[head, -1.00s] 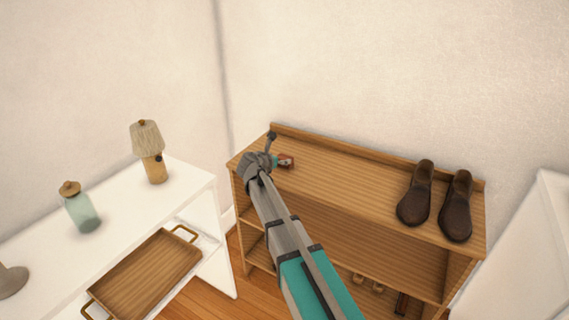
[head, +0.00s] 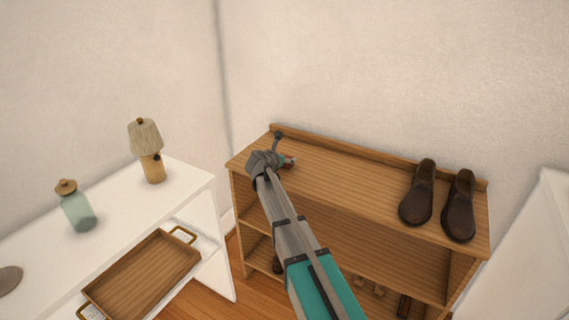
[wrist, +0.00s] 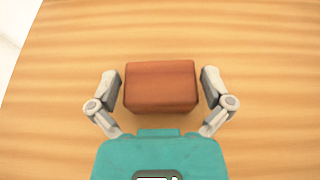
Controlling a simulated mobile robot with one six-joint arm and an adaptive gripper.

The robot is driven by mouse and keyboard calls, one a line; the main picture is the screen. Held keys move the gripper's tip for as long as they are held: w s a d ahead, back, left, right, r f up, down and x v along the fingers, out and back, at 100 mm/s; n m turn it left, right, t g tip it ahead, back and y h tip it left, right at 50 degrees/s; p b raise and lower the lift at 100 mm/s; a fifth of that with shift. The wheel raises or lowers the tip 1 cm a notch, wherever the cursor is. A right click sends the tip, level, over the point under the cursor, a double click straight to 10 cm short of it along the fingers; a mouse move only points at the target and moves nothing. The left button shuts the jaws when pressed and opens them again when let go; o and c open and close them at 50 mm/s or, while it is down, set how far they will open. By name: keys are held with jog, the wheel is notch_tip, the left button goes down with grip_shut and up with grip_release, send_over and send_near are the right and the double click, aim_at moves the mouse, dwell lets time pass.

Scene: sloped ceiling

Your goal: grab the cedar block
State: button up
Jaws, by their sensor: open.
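The cedar block (wrist: 160,86) is a reddish-brown box on the wooden top of the shelf unit. In the wrist view my gripper (wrist: 161,76) is open, with one finger on each side of the block and a small gap at each side. In the head view my gripper (head: 288,161) is over the left end of the shelf top. Only a small bit of the block (head: 292,160) shows there; my wrist hides the rest.
The wooden shelf unit (head: 340,182) holds a pair of dark brown shoes (head: 417,194) at its right end. A white table (head: 120,215) at the left bears a lamp (head: 147,150), a glass jar (head: 76,207) and a wooden tray (head: 145,277). The shelf's middle is clear.

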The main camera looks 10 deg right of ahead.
dwell(0.3)
jog(key=c, duration=0.7)
jog(key=shift+c, duration=0.2)
jog(key=shift+r, duration=0.2)
notch_tip(320, 180, up, 2)
jog(key=p, duration=0.2)
jog(key=shift+r+p, duration=0.1)
jog(key=shift+p, duration=0.25)
jog(key=s+r+p, duration=1)
jog(key=s, duration=0.4)
jog(key=shift+r, duration=0.2)
